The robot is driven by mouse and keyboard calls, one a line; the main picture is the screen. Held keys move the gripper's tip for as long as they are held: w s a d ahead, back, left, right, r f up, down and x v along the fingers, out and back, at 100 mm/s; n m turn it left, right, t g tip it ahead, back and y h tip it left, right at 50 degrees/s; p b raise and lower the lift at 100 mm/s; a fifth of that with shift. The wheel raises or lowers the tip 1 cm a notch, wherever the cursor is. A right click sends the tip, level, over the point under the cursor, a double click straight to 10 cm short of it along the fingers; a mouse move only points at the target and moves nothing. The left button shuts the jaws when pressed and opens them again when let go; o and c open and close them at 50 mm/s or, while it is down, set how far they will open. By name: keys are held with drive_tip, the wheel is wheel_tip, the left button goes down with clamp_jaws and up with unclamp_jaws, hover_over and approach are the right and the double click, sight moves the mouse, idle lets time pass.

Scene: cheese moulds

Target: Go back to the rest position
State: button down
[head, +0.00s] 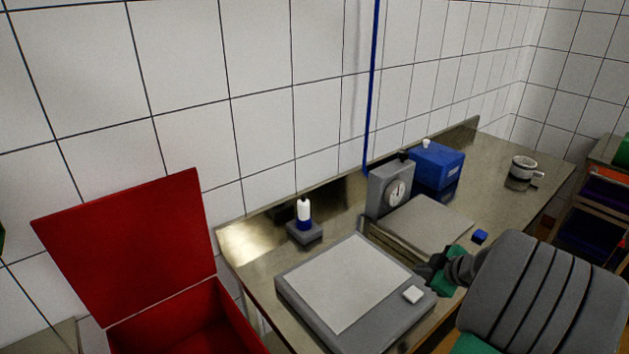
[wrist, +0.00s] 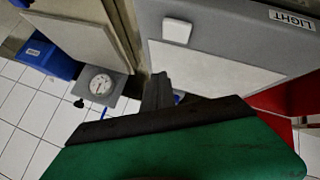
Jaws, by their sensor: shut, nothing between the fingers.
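My gripper (head: 428,270) is at the right of the head view, over the gap between the grey light box and the grey-topped press. Its dark fingers (wrist: 158,90) are together in the wrist view, with nothing between them. The light box (head: 300,300) has a pale panel (head: 350,280) and a small white block or button (head: 413,295) at its near right corner. My gripper is beside that corner; I cannot tell its height above the bench.
A dial gauge (head: 397,193) on a grey housing and a blue box (head: 437,166) stand behind. An open red bin (head: 130,250) is at left.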

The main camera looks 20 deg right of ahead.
drive_tip(key=s+f+m, duration=0.1)
drive_tip(key=s+f+m+g, duration=0.1)
drive_tip(key=m, duration=0.1)
drive_tip(key=s+m, duration=0.1)
drive_tip(key=m, duration=0.1)
drive_tip(key=shift+a+f+g, duration=0.3)
drive_tip(key=shift+a+f, duration=0.1)
drive_tip(key=s+a+f+m+g+y, duration=0.1)
drive_tip(key=s+a+f+m+g, duration=0.15)
drive_tip(key=s+m, duration=0.4)
drive_tip(key=s+a+f+m+g, duration=0.25)
drive_tip(key=s+m+g, duration=0.2)
drive_tip(key=s, duration=0.35)
drive_tip(key=w+a+r+n+t, duration=0.1)
drive_tip(key=w+a+r+n, duration=0.3)
drive_tip(key=a+r, duration=0.3)
drive_tip(key=w+a+r+n+t+h, duration=0.1)
drive_tip(key=a+r, duration=0.7)
drive_tip(key=a, duration=0.8)
drive_tip(key=w+n+t, duration=0.1)
drive_tip(key=w+n, duration=0.1)
drive_tip(key=w, duration=0.1)
drive_tip(key=shift+w+a+r+n+t+h, duration=0.25)
drive_tip(key=shift+w+a+n+t+h, duration=0.05)
drive_tip(key=shift+w+a+n, duration=0.1)
